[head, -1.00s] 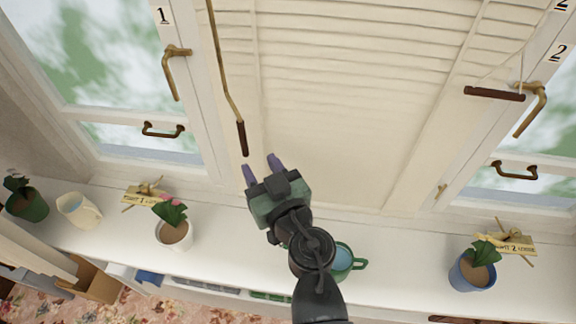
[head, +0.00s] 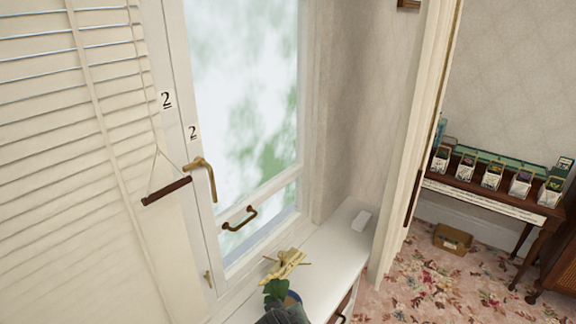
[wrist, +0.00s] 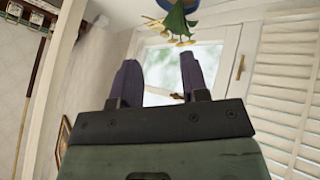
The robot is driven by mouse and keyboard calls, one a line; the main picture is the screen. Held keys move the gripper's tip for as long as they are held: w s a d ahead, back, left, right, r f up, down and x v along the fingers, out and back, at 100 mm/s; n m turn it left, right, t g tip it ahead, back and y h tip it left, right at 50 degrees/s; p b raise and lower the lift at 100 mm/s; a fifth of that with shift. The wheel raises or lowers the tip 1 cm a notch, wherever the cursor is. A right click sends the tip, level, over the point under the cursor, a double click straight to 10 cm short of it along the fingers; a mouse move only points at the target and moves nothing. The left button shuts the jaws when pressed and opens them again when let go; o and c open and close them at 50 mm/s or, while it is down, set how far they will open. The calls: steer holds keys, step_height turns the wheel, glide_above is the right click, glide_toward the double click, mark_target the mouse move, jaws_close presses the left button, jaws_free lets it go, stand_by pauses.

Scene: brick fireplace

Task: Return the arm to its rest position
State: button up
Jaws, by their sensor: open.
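My gripper (wrist: 158,85) shows in the wrist view with its two purple fingers spread apart and nothing between them. The wrist view looks upside down, with a window beyond the fingers. The fingers themselves cannot be made out in the head view.
A white sill (head: 325,262) runs under window 2, with a small white block (head: 362,221) at its far end. A brass window handle (head: 203,175) and a blind's dark pull bar (head: 166,191) hang nearby.

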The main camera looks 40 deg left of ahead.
steer(key=w+d+f+m+g+h, duration=0.1)
steer(key=w+d+m, duration=0.3)
steer(key=d, duration=1)
steer(key=w+d+f+m+g+h+b, duration=0.1)
steer(key=w+d+f+m+g, duration=0.2)
steer(key=d, duration=1.1)
steer(key=w+d+f+m+g+h+b, duration=0.1)
steer(key=w+d+f+m+g, duration=0.1)
steer(key=w+d+m, duration=0.3)
steer(key=w+d, duration=0.4)
steer(key=d, duration=0.5)
steer(key=shift+d+g, duration=0.25)
steer(key=shift+g, duration=0.15)
steer(key=shift+a, duration=0.1)
